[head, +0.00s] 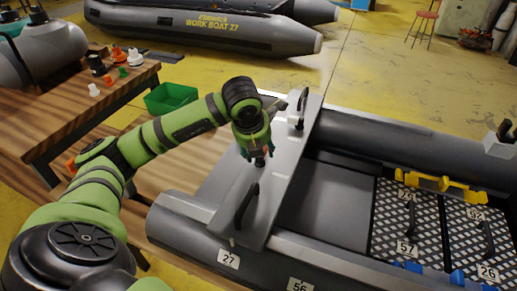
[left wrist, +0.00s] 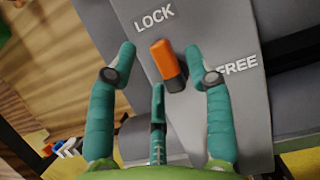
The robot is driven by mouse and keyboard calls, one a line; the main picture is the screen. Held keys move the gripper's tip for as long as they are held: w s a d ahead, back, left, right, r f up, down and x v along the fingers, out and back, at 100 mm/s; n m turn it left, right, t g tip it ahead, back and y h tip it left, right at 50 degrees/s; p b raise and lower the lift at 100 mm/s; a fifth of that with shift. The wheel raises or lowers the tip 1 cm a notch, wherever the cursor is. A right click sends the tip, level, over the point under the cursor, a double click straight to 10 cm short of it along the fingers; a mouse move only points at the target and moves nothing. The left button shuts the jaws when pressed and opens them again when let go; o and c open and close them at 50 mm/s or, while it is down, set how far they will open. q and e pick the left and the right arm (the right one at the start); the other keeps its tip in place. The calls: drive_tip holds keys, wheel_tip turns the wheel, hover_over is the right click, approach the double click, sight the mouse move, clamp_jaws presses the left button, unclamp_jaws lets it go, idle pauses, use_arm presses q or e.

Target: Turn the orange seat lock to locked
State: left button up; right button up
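The orange seat lock (left wrist: 167,62) is a short orange lever with a dark base on the grey seat (left wrist: 240,110). Its orange end tilts up the picture, towards the word LOCK (left wrist: 153,18). The word FREE (left wrist: 237,65) is to its right. My left gripper (left wrist: 161,64) is open, its teal fingers on either side of the lever with gaps visible. In the head view, my left gripper (head: 258,155) points down over the grey seat (head: 285,145) across the boat and hides the lock. My right gripper is not in view.
Black handles stand on the seat on both sides of the gripper, one near (head: 246,206) and one far (head: 300,108). The grey boat tube (head: 185,225) runs along the front. A wooden table (head: 60,125) and green bin (head: 170,97) are at left.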

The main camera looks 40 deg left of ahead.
use_arm(q)
drive_tip(key=shift+s+r, duration=0.1)
drive_tip(key=v, duration=1.1)
drive_tip(key=shift+r, duration=0.4)
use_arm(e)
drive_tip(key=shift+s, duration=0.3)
use_arm(q)
drive_tip(key=shift+s, duration=0.15)
